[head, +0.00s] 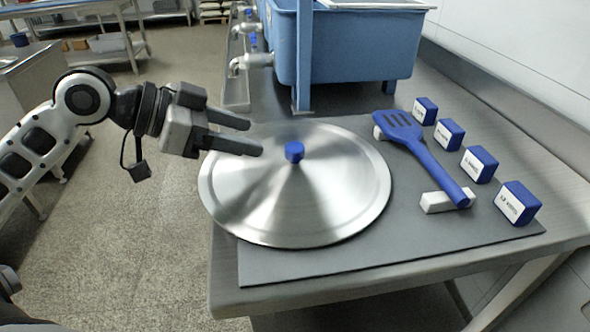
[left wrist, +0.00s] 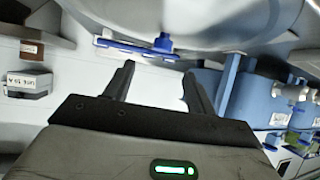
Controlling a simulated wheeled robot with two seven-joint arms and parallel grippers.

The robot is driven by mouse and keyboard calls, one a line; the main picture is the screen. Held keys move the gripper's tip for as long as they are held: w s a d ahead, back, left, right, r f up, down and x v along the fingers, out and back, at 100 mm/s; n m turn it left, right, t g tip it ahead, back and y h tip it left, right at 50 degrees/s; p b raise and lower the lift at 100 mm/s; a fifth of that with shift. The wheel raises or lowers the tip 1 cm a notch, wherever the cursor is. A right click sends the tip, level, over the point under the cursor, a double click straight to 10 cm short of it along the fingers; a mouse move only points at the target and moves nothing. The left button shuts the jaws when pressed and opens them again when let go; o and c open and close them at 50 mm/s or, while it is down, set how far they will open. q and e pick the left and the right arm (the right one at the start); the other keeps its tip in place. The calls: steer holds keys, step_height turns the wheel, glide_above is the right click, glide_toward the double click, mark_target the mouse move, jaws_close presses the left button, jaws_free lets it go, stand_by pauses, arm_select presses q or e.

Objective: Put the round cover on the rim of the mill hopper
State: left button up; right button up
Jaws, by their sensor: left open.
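The round cover (head: 340,200) is a wide, shiny metal disc with a blue knob (head: 294,151) at its centre. It lies on the dark grey mat on the bench. My left gripper (head: 255,138) is open and empty, reaching in from the left over the cover's far left part, its fingertips short of the knob. In the left wrist view the open fingers (left wrist: 158,70) point toward the blue knob (left wrist: 163,42), with the cover (left wrist: 210,18) along the top edge. I cannot make out the mill hopper or its rim. My right gripper is not in view.
A blue spatula (head: 425,155) rests on white blocks right of the cover. Several blue labelled blocks (head: 517,202) line the mat's right side. A large blue tank (head: 350,45) stands behind. The mat's (head: 400,250) front strip is bare. Floor lies left of the bench.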

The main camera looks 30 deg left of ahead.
mark_target(294, 147)
arm_select(q)
steer(key=x, duration=0.3)
steer(key=shift+w+d, duration=0.15)
steer(key=shift+w, duration=0.2)
steer(key=shift+x, duration=3.35)
steer(key=shift+f, duration=0.15)
jaws_close()
